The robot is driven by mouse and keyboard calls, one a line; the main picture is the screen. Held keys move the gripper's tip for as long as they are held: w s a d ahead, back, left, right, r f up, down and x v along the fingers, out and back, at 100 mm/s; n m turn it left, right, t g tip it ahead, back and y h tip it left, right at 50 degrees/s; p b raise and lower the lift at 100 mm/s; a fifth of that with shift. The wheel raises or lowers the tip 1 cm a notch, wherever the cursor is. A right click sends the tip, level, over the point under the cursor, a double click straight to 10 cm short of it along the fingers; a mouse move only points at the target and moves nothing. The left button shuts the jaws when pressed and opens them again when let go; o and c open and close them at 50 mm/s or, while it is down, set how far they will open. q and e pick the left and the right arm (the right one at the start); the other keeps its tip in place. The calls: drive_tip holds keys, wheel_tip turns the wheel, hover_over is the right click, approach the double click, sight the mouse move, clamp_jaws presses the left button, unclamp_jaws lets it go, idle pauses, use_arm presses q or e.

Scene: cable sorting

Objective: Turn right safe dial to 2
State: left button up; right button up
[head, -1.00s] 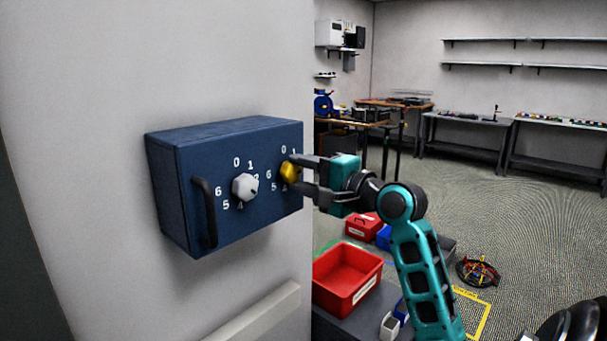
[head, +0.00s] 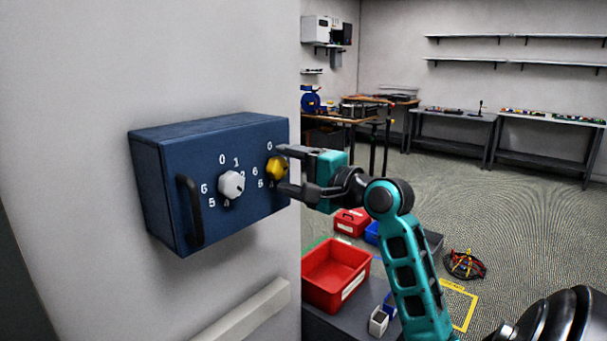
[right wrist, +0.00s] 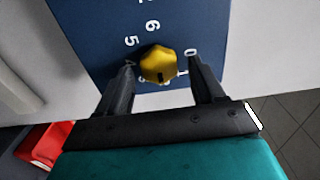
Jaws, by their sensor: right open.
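A blue safe (head: 215,215) with a black handle (head: 190,210) is fixed to the grey wall. Its left dial (head: 231,184) is white. Its right dial (head: 276,168) is yellow, with numbers around it. My right gripper (head: 280,169) is open, its two fingers above and below the yellow dial in the head view. In the right wrist view the yellow dial (right wrist: 159,64) sits between and just beyond the fingertips; I cannot tell whether they touch it. The 0, 6 and 5 show there; other numbers are partly hidden. My left gripper is not in view.
A light ledge (head: 243,312) juts from the wall below the safe. A red bin (head: 335,275) stands at lower right, with a smaller red box (head: 351,221) behind it. A coil of cables (head: 465,264) lies on the floor. Tables stand farther back.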

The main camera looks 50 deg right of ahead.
drive_tip(key=s+d+b, duration=0.1)
drive_tip(key=s, duration=1.1)
drive_tip(key=shift+s, duration=0.35)
drive_tip(key=w+a+f+n+g+h, duration=0.1)
drive_tip(key=w+a+f+n+g, duration=0.15)
drive_tip(key=f, duration=0.95)
drive_tip(key=w+a+f+n+g+h, duration=0.15)
drive_tip(key=w+f+n, duration=0.25)
drive_tip(key=f, duration=0.8)
drive_tip(key=s+a+f+n+g+y, duration=0.1)
drive_tip(key=s+a+f+n, duration=0.4)
drive_tip(key=a+f, duration=0.5)
drive_tip(key=s+a+f+n+g+y, duration=0.2)
drive_tip(key=s+a+f+n, duration=0.3)
drive_tip(key=a+f+n, duration=0.3)
drive_tip(key=a+f, duration=0.2)
drive_tip(key=a, duration=0.1)
drive_tip(key=shift+s, duration=0.2)
